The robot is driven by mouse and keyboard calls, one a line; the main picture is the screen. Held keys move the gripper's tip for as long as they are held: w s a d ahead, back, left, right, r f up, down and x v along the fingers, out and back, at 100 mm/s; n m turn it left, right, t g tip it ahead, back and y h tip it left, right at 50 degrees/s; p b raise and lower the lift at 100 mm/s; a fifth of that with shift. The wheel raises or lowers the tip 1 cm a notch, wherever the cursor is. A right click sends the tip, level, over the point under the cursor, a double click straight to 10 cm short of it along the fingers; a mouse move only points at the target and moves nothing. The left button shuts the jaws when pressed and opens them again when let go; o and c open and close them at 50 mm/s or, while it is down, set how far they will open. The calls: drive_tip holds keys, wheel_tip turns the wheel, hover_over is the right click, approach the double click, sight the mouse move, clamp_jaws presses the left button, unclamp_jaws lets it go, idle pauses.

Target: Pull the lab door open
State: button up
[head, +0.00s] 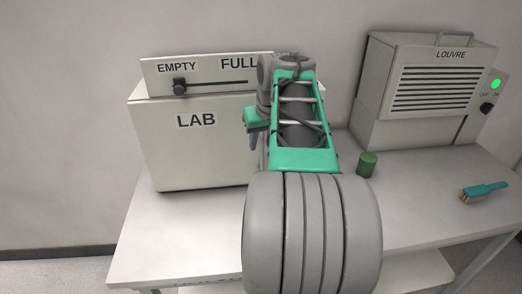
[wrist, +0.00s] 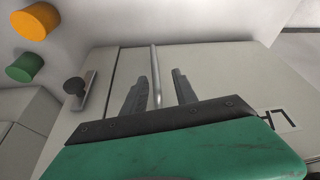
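The lab door is the pale front marked LAB (head: 196,150) of a box on the bench. In the wrist view the door face (wrist: 225,75) looks flush, with a seam near its left edge. A thin grey bar handle (wrist: 156,62) stands on it. My gripper (wrist: 159,76) is open, with its two dark fingers apart and the bar appearing between them; I cannot tell whether either finger touches it. In the head view my gripper (head: 254,138) is at the right side of the box, where my arm hides the handle.
A black knob on a metal plate (wrist: 75,87) sits beside the door seam. An orange cylinder (wrist: 36,21) shows too. A slider panel (head: 210,75) tops the box.

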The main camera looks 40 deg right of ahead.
sight(261, 151)
drive_tip(key=shift+d+r, duration=0.45)
drive_tip(key=shift+d, duration=0.1)
drive_tip(key=x, duration=0.7)
drive_tip(key=shift+w+f, duration=0.25)
drive_tip(key=shift+f, duration=0.1)
drive_tip(key=shift+c, duration=0.3)
clamp_jaws()
